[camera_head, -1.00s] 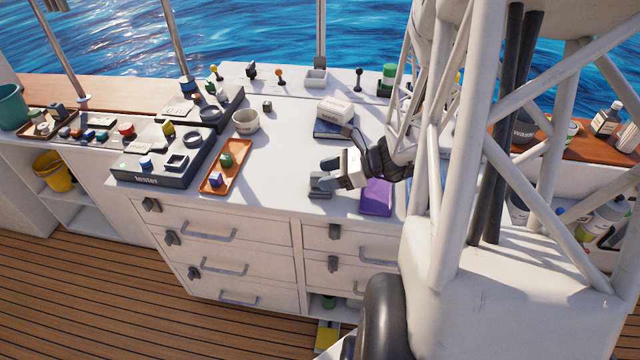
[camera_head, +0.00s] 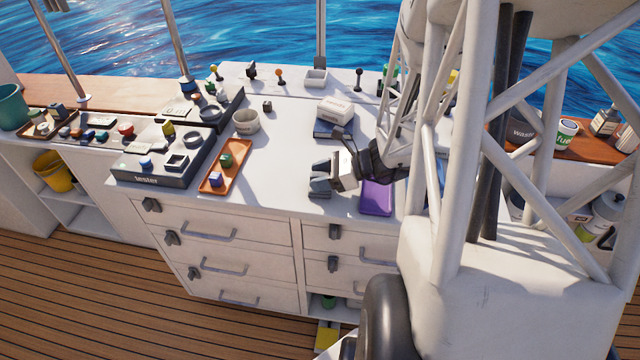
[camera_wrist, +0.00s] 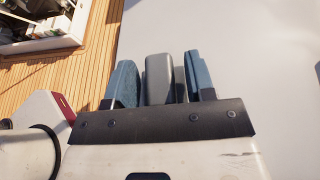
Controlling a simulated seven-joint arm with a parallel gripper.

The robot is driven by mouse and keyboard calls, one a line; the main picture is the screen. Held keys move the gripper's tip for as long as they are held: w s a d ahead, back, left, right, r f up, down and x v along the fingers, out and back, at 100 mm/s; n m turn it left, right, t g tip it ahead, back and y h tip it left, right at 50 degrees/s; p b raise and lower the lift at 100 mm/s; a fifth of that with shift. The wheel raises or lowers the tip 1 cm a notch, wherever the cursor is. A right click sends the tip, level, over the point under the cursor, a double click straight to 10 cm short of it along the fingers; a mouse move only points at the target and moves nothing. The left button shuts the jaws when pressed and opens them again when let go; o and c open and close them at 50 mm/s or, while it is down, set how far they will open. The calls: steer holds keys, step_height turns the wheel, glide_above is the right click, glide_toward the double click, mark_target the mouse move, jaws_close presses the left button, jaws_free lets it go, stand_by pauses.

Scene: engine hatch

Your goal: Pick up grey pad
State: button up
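The grey pad (camera_wrist: 159,78) stands between the two blue-grey fingers of my gripper (camera_wrist: 160,82) in the wrist view. Narrow gaps seem to show at the pad's sides, so the fingers look open around it, not clamped. In the head view my gripper (camera_head: 322,180) is low over the white counter near its front edge. The grey pad cannot be clearly told apart from the dark fingers there.
A purple tray (camera_head: 376,198) lies just right of my gripper. An orange tray (camera_head: 211,182) with small blocks and the tester box (camera_head: 150,178) lie to the left. A white box on a dark blue book (camera_head: 333,131) is behind. Counter between is clear.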

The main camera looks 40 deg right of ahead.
mark_target(320, 174)
steer(key=c, duration=0.8)
steer(key=shift+r, duration=5)
